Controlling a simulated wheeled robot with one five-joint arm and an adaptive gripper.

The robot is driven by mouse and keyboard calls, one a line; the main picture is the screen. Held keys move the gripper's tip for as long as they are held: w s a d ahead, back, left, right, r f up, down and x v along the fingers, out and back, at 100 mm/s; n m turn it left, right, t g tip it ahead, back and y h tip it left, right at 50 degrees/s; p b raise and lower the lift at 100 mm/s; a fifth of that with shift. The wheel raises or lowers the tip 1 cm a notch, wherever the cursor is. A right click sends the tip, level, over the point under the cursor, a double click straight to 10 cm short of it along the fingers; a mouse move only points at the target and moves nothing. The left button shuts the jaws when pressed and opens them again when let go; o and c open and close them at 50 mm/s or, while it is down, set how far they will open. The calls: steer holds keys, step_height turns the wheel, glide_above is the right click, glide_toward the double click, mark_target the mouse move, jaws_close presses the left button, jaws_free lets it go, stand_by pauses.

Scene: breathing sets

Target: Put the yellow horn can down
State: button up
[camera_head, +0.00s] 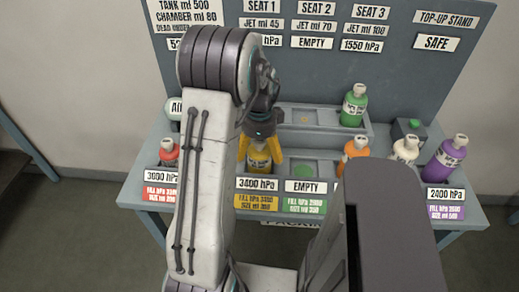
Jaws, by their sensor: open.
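The yellow horn can (259,164) stands upright in the front row of the bench, behind the label reading 3400 hPa. My gripper (259,155) points down over it, with its yellow fingers on either side of the can's upper part. The fingers are open. My gripper hides the can's top, and I cannot tell whether a finger still touches it.
The bench (467,214) also holds a red can (168,158), an orange can (353,154), a white can (405,152), a purple can (448,163) and a green can (353,108) in the back rack. The front place labelled EMPTY (305,186) is free. My arm hides the left middle.

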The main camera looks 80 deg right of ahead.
steer(key=shift+r, duration=0.1)
step_height(320, 180, up, 12)
steer(key=shift+f+p, duration=0.15)
steer(key=shift+p, duration=0.2)
steer(key=shift+w+r, duration=0.1)
steer(key=shift+r, duration=0.2)
steer(key=w+a+r+n+t+h, duration=0.1)
steer(key=w+a+r+n, duration=0.1)
steer(key=w+a+n, duration=0.8)
steer(key=w+a+r+n, duration=0.2)
steer(key=w+a+n, duration=0.45)
steer(key=w, duration=0.55)
steer(key=s+a+f+n+t+y, duration=0.1)
steer(key=a+f+n+t, duration=0.1)
steer(key=a+n, duration=1.6)
steer(key=a+t, duration=0.1)
steer(key=a, duration=0.4)
steer(key=shift+s+a+f, duration=0.15)
steer(key=shift+a+f, duration=0.05)
steer(key=shift+a, duration=0.05)
steer(key=shift+d+n, duration=0.15)
steer(key=shift+n, duration=0.1)
